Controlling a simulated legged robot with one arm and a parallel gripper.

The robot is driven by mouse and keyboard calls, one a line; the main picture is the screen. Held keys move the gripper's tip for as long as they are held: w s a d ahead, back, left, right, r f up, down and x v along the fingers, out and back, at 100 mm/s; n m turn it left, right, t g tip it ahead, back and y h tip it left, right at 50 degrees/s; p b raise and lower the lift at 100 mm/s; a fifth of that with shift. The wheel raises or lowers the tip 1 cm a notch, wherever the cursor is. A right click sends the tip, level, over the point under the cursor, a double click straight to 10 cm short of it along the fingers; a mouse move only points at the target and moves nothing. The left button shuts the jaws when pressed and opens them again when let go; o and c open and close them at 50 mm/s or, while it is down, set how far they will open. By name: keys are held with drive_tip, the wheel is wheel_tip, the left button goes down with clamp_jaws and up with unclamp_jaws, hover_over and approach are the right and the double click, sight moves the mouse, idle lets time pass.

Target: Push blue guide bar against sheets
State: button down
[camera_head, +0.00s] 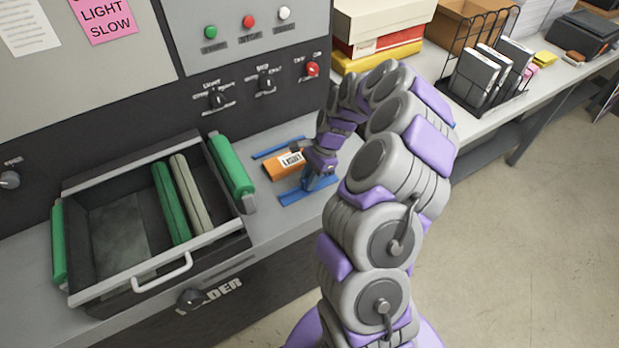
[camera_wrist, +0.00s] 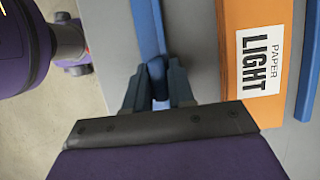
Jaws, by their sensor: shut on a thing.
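The blue guide bar (camera_head: 309,190) lies on the grey work surface, on the near side of an orange pack (camera_head: 281,166) with a white label. In the wrist view the bar (camera_wrist: 147,30) runs up the picture from my gripper, and the label on the orange pack (camera_wrist: 230,60) reads "PAPER LIGHT". A gap of bare surface separates bar and pack there. My gripper (camera_wrist: 158,98) is shut on the bar's raised blue knob; in the head view my gripper (camera_head: 312,182) is partly hidden by my arm. No loose sheets are distinguishable from the pack.
A second blue bar (camera_head: 278,148) lies on the pack's far side. An open drawer tray (camera_head: 190,262) with green and beige rollers stands left. A green roller (camera_head: 231,163) is beside it. Boxes (camera_head: 375,38) and a wire rack (camera_head: 488,75) stand to the right.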

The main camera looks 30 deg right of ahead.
drive_tip(key=shift+a, duration=0.1)
idle(0.3)
drive_tip(key=shift+w+a+p, duration=0.1)
drive_tip(key=shift+w+p, duration=0.95)
drive_tip(key=shift+w, duration=1.4)
drive_tip(key=c, duration=1.1)
unclamp_jaws()
drive_tip(key=shift+a, duration=0.1)
drive_tip(key=p+v, duration=0.3)
drive_tip(key=v, duration=1.4)
drive_tip(key=shift+r, duration=0.2)
